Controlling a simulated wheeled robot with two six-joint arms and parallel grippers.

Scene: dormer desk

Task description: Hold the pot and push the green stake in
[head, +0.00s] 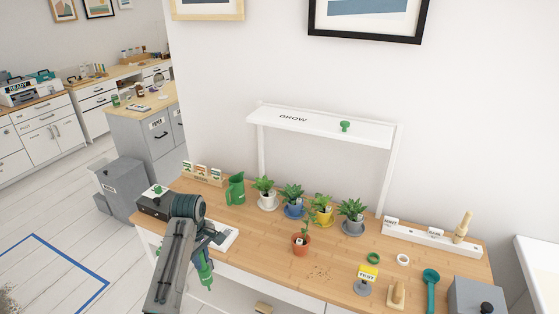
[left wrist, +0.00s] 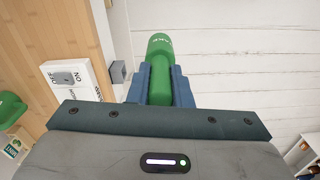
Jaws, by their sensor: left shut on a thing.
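My left gripper (head: 202,256) is at the table's front left edge. It is shut on a green stake (head: 206,276), which hangs in front of the edge. In the left wrist view the stake (left wrist: 160,48) sits between the two blue fingers of the gripper (left wrist: 160,86); its far end is out of sight. A small terracotta pot (head: 300,247) with a small plant stands upright near the middle of the table, apart from the gripper, to its right. My right gripper is not in view.
Potted plants in white, blue, yellow and grey pots (head: 353,226) stand behind the terracotta pot. A green jug (head: 236,190) stands at the left. A white switch panel (head: 226,237) lies beside my left arm. The right front holds a sign (head: 368,273) and a teal tool (head: 431,288).

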